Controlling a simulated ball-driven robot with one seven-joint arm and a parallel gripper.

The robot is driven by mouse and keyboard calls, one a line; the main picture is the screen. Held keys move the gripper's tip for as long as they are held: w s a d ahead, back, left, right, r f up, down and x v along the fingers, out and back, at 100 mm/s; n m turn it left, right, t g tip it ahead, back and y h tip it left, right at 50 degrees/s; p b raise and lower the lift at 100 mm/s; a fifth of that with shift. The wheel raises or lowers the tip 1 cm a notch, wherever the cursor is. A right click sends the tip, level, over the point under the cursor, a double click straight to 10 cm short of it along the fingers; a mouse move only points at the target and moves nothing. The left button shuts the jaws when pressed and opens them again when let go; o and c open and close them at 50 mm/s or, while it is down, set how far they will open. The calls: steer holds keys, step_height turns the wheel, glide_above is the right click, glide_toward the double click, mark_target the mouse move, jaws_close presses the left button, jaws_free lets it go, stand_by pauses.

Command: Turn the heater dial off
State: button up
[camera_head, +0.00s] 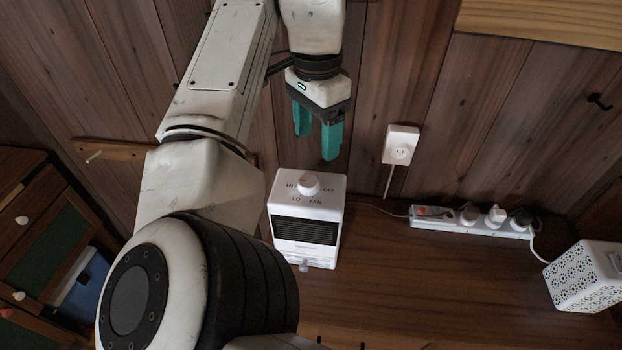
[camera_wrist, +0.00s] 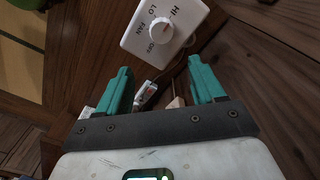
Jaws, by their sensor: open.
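A white heater (camera_head: 307,237) with a dark front grille stands on the wooden surface by the wall. Its round white dial (camera_head: 308,184) is on top, ringed by the labels HI, LO, FAN and OFF. The dial (camera_wrist: 161,31) also shows in the wrist view, beyond the fingertips, with a small reddish mark. I cannot tell for sure which label the mark points to. My gripper (camera_head: 317,137) has teal fingers, spread apart and empty. It hangs above the heater in the head view, apart from the dial.
A white wall outlet (camera_head: 401,145) is right of the heater. A power strip (camera_head: 470,219) with several plugs lies farther right, with cords along the surface. A patterned box (camera_head: 583,276) sits at the far right. A wooden rail with a peg (camera_head: 108,150) is on the left wall.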

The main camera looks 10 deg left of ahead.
mark_target(308, 181)
steer(key=f, duration=0.3)
steer(key=a+f, duration=0.1)
steer(key=f, duration=0.6)
steer(key=shift+s+a+p, duration=0.2)
steer(key=shift+s+p, duration=0.05)
steer(key=shift+p, duration=0.05)
steer(key=shift+r, duration=0.1)
steer(key=c, duration=1.1)
